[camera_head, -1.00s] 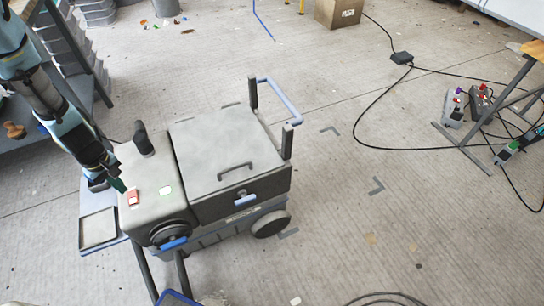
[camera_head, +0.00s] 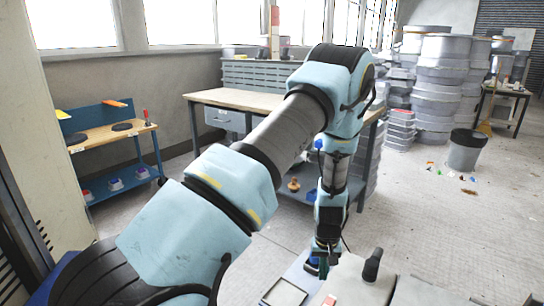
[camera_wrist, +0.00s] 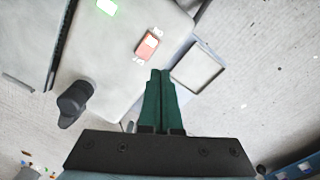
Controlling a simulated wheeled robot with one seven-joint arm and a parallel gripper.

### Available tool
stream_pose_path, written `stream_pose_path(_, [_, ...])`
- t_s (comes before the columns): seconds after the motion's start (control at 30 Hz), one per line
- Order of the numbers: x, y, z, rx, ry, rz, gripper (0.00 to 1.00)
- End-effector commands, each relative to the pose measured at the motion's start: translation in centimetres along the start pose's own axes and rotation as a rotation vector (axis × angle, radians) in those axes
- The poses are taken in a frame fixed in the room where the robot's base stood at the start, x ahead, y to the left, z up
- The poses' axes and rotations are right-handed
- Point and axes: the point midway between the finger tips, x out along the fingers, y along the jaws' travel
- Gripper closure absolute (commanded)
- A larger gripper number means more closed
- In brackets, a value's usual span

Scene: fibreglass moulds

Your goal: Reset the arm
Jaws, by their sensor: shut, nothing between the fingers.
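My gripper (camera_wrist: 161,75) is shut, its two green fingers together and empty in the wrist view. It points down over the front edge of a grey machine (camera_wrist: 100,55), close to a red rocker switch (camera_wrist: 147,46) but apart from it in the picture. In the head view my arm reaches across the middle, and my gripper (camera_head: 318,270) hangs beside the machine (camera_head: 355,285) at the bottom. A lit green panel (camera_wrist: 108,6) and a dark knob-like handle (camera_wrist: 75,103) are on the machine's top.
A shallow tray (camera_wrist: 198,66) is fixed beside the machine; it also shows in the head view (camera_head: 284,293). A wooden-topped workbench (camera_head: 240,98) stands behind my arm. Stacked grey moulds (camera_head: 440,85) and a grey bin (camera_head: 465,150) stand at the right. Open floor (camera_head: 430,215) lies in front of them.

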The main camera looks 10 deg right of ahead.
Motion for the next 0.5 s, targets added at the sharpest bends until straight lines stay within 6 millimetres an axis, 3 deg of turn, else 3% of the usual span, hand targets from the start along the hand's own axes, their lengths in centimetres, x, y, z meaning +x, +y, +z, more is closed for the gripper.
stream_pose_path(0.03, [-2.7, -1.4, -0.8, -0.018, 0.009, 0.014, 1.00])
stream_pose_path(0.1, [-6.2, -3.4, -1.4, -0.030, 0.016, 0.028, 1.00])
stream_pose_path(0.27, [-13.6, -8.8, -1.2, -0.055, 0.037, 0.050, 1.00])
stream_pose_path(0.5, [-22.9, -17.0, 2.3, -0.081, 0.081, 0.048, 1.00])
